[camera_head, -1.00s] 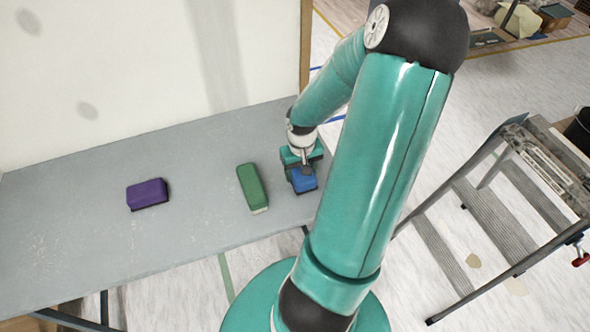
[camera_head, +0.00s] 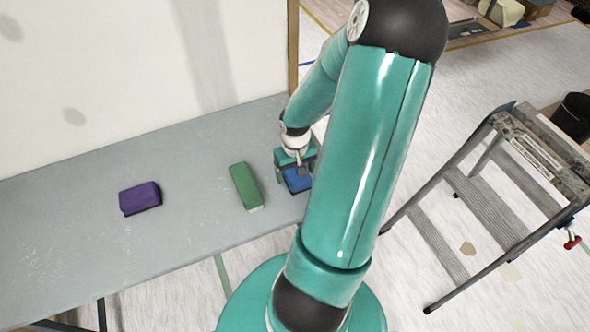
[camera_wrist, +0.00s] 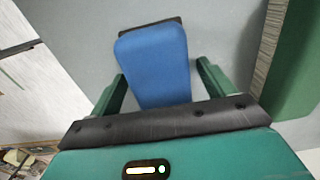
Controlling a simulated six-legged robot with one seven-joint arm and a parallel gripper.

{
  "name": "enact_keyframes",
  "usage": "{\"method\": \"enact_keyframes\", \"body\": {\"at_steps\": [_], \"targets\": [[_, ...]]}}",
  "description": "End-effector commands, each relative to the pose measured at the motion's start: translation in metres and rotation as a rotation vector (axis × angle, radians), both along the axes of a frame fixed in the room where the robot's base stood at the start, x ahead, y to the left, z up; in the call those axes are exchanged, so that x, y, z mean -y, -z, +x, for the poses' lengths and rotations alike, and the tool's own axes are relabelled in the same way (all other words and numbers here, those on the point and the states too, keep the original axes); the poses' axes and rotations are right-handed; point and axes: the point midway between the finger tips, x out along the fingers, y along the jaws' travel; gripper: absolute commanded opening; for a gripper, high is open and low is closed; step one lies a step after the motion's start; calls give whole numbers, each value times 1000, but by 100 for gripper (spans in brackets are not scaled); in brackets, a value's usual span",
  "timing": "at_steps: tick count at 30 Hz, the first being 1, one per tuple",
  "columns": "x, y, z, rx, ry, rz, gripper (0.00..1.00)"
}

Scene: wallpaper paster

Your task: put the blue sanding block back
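The blue sanding block (camera_head: 297,180) rests on the grey tabletop near its right end. In the wrist view the blue block (camera_wrist: 153,62) lies between the two green fingers of my gripper (camera_wrist: 162,75), with a dark base showing at its far end. The fingers are open, one on each side of it, with a gap at the right and a narrower one at the left. In the head view my gripper (camera_head: 295,172) is low over the table at the block. My arm hides the tabletop to the right of it.
A green block (camera_head: 245,187) lies just left of the blue one, and a purple block (camera_head: 140,198) lies farther left. The grey table (camera_head: 60,240) has free room around them. A white panel (camera_head: 130,80) stands behind. A stepladder (camera_head: 490,210) stands on the floor at right.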

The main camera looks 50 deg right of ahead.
Motion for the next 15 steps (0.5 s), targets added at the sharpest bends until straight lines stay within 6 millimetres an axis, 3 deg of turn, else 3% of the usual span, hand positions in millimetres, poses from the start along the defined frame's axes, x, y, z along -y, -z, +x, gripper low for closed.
{"method": "enact_keyframes", "body": {"at_steps": [11, 15], "targets": [[0, -3, 1, 1, 1, 1, 82], [0, -30, 2, 0, 0, -6, 82]]}}
